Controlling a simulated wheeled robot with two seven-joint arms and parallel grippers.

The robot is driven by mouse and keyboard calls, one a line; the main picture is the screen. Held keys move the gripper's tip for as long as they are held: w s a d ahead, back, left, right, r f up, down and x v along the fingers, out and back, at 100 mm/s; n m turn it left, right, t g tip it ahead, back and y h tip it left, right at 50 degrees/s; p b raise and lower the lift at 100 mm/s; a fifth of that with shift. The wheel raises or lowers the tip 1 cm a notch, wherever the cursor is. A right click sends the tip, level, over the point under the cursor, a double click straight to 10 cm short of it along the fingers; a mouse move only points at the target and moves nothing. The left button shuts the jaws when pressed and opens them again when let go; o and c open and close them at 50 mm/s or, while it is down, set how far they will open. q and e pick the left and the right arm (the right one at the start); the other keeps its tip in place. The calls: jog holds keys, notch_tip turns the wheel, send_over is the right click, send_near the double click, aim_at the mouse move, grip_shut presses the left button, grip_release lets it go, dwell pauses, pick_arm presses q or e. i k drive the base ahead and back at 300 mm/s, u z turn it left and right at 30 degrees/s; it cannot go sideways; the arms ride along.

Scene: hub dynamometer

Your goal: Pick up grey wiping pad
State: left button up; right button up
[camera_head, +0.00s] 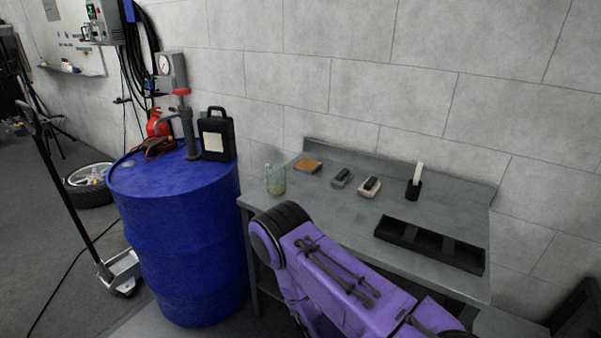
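A small grey block (340,178), which looks like the grey wiping pad, lies on the grey metal table (390,210) toward its back. It sits between an orange-brown pad (307,165) on its left and a pale block with a dark top (370,187) on its right. All three are apart from one another. A purple arm of mine reaches in from the bottom right in front of the table and hides part of its front. Neither of my grippers shows in the head view.
A glass jar (276,181) stands at the table's left end. A black holder (414,190) with a white upright piece stands at the back right. A black compartmented tray (430,244) lies at the front right. A blue drum (180,235) stands left of the table.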

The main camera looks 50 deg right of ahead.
aim_at(343, 178)
jog(key=k, duration=0.7)
jog(key=z, duration=0.9)
jog(key=i, duration=0.45)
